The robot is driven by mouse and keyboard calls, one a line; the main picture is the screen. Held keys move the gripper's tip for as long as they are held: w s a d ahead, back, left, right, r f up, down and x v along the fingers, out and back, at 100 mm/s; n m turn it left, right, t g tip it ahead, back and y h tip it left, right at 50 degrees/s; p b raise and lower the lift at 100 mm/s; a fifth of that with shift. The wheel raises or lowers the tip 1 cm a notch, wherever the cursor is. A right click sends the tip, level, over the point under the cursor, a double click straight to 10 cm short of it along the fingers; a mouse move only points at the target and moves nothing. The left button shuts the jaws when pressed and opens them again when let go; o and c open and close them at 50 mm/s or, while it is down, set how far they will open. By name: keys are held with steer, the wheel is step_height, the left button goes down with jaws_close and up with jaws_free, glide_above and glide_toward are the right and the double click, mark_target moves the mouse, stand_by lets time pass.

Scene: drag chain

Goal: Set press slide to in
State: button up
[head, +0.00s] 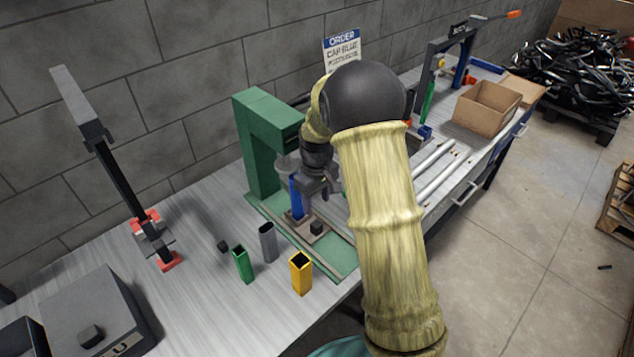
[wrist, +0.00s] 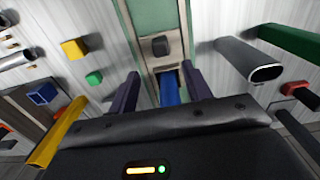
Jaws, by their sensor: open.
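The green press (head: 262,140) stands on the bench against the wall. Its slide (head: 300,217) is a grey plate on the green base, with a black knob (head: 316,228) toward the bench's front edge. A blue tube (head: 296,195) stands upright on the slide. In the wrist view the knob (wrist: 160,45) lies beyond the fingertips and the blue tube (wrist: 170,88) shows between the fingers. My gripper (head: 320,188) is open beside the press; its two dark fingers also show in the wrist view (wrist: 160,72). I cannot tell whether they touch the tube. My arm hides part of the press's right side.
Green (head: 243,264), grey (head: 268,242) and yellow (head: 301,273) tubes stand left and in front of the press. A stand with red feet (head: 155,240) is farther left. Silver rods (head: 440,170) and a cardboard box (head: 487,107) lie right of my arm.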

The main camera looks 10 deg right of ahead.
step_height(320, 180, up, 7)
steer(key=shift+f, duration=0.15)
steer(key=shift+s, duration=0.15)
steer(key=c, duration=0.6)
steer(key=shift+s+d, duration=0.1)
steer(key=shift+s, duration=0.3)
steer(key=c, duration=0.3)
steer(key=s+m+t, duration=0.1)
steer(key=s+m, duration=0.1)
steer(key=s, duration=0.4)
steer(key=s+d+m, duration=0.1)
steer(key=s+m, duration=0.1)
steer(key=s, duration=0.5)
steer(key=s+d+r+m+t, duration=0.1)
steer(key=s+m, duration=0.1)
steer(key=s, duration=0.4)
steer(key=shift+s+t, duration=0.2)
steer(key=shift+t, duration=0.1)
jaws_close()
steer(key=shift+s+f, duration=0.1)
steer(key=shift+s, duration=0.25)
